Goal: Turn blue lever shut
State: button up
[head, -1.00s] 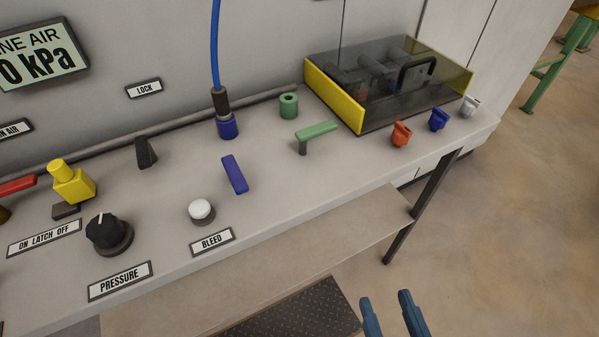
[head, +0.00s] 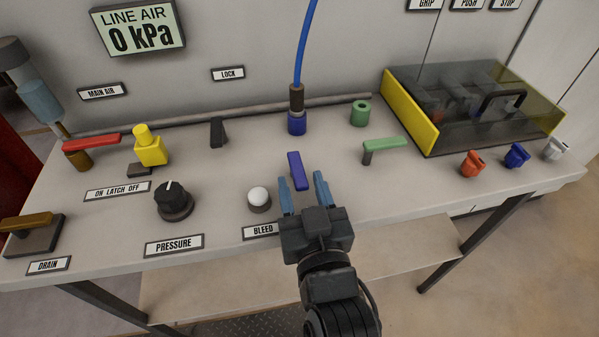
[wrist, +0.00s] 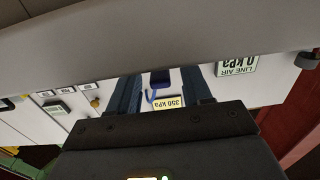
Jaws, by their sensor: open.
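The blue lever (head: 295,171) is a short flat bar on the bench, just in front of the blue hose fitting (head: 297,122). Its long side points roughly from the back wall toward the front edge. My gripper (head: 302,188) is open over the bench, with its two blue fingers pointing at the lever. The lever's near end shows between the fingertips, and I cannot tell whether they touch it. In the wrist view a dark blue block (wrist: 160,78), likely the lever, shows between the fingers (wrist: 161,92).
A white BLEED button (head: 259,198) stands close left of my gripper, with the PRESSURE knob (head: 173,200) farther left. A green lever (head: 385,146) and green ring (head: 361,113) are to the right. The covered yellow-sided box (head: 410,118) is beyond. The display (head: 138,28) reads 0 kPa.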

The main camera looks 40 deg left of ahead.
aim_at(297, 170)
jog(key=shift+x, duration=1.3)
jog(key=shift+c, duration=0.3)
grip_shut()
jog(key=shift+f, duration=0.1)
